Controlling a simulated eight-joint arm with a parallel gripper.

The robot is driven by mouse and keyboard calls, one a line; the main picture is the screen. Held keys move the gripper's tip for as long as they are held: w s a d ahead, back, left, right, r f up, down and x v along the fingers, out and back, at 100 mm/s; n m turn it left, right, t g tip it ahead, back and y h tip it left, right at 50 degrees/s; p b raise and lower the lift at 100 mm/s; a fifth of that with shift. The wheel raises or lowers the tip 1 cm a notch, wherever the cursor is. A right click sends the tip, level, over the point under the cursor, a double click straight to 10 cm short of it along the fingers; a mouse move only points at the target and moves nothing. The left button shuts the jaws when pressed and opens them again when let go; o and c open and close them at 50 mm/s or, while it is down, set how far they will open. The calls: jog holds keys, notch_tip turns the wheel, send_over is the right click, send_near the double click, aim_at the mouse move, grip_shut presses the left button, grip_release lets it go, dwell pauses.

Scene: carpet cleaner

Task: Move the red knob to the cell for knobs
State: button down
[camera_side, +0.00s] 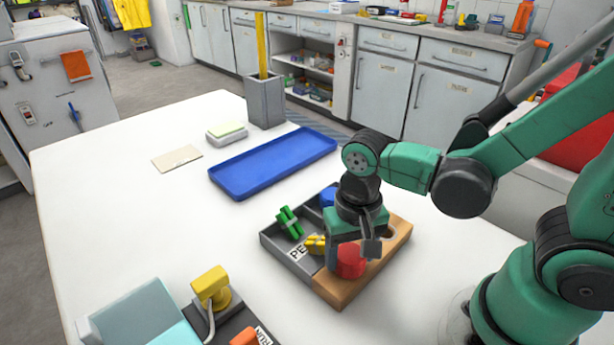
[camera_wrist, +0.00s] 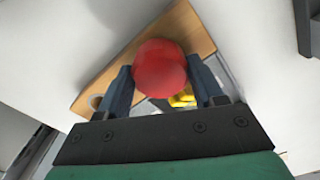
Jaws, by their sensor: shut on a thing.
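The red knob (camera_side: 350,263) is round and sits between the fingers of my gripper (camera_side: 358,240). In the wrist view the knob (camera_wrist: 160,66) fills the gap between the two dark fingers, so my gripper (camera_wrist: 162,85) is shut on it. The knob is over the near part of a sorting tray with a wooden block (camera_side: 346,291) and grey cells (camera_side: 283,256). I cannot tell whether it touches the tray. A green piece (camera_side: 289,222) and a yellow piece (camera_side: 316,244) lie in grey cells. My gripper hides part of the tray; one label is partly readable as "PE".
A blue tray (camera_side: 273,164) lies empty behind the sorting tray. A yellow-headed device (camera_side: 211,287) is at front left. The white table's left side is clear.

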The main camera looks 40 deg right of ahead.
jog(key=shift+r, duration=0.35)
jog(key=shift+r, duration=1.05)
jog(key=w+d+r, duration=0.3)
jog(key=d+r, duration=0.2)
jog(key=r, duration=0.2)
jog(key=w+d+r, duration=0.4)
jog(key=d+r, duration=0.1)
jog(key=r, duration=0.3)
jog(key=f, duration=1.9)
jog(key=shift+s+f, duration=0.25)
jog(key=shift+f, duration=0.15)
jog(key=shift+c, duration=2)
grip_release()
jog(key=shift+f, duration=0.1)
